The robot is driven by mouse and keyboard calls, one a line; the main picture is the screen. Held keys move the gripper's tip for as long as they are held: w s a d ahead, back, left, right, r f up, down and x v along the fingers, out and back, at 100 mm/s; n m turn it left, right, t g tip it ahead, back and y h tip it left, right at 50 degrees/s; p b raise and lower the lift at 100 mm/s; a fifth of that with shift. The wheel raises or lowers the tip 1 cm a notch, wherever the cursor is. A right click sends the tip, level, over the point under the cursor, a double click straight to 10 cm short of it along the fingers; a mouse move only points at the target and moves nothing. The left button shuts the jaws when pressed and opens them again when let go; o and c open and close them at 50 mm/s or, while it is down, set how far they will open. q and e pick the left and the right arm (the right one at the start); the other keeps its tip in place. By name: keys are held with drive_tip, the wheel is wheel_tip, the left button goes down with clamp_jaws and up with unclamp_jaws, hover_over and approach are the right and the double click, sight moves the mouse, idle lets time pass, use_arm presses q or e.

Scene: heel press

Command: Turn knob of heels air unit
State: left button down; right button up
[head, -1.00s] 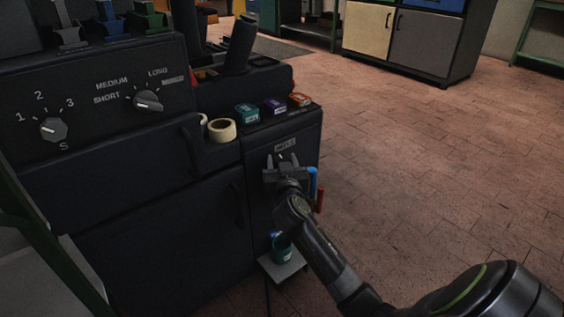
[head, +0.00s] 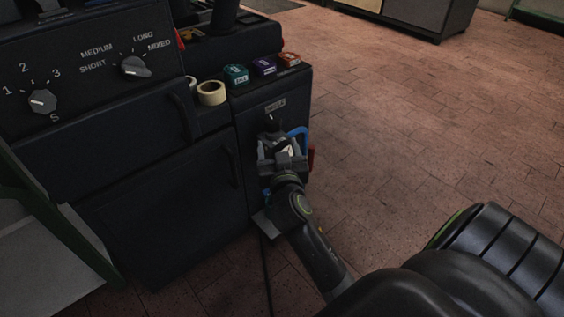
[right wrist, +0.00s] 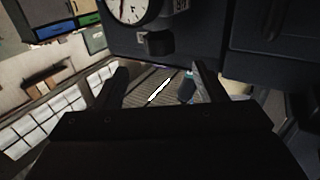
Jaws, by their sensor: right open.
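The dark front panel of the machine's right section carries a pale label (head: 275,105). A small dark knob-like part (head: 270,121) with a light mark sits below it. My right gripper (head: 282,150) is open in front of this panel, just below that part, and hides what is behind it. In the right wrist view its two fingers (right wrist: 157,84) are spread and no object shows clasped between them. A round white gauge (right wrist: 133,8) is beyond them on the dark panel, with a small dark block (right wrist: 157,42) below it. My left gripper is out of view.
Two other knobs are on the machine's left panel, a numbered one (head: 43,101) and one marked SHORT to MIXED (head: 135,67). A tape roll (head: 211,93) and small coloured boxes (head: 264,66) stand on the ledge. Blue tubing (head: 301,134) is beside the gripper.

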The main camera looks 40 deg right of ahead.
drive_tip(key=v, duration=0.7)
drive_tip(key=shift+p, duration=0.45)
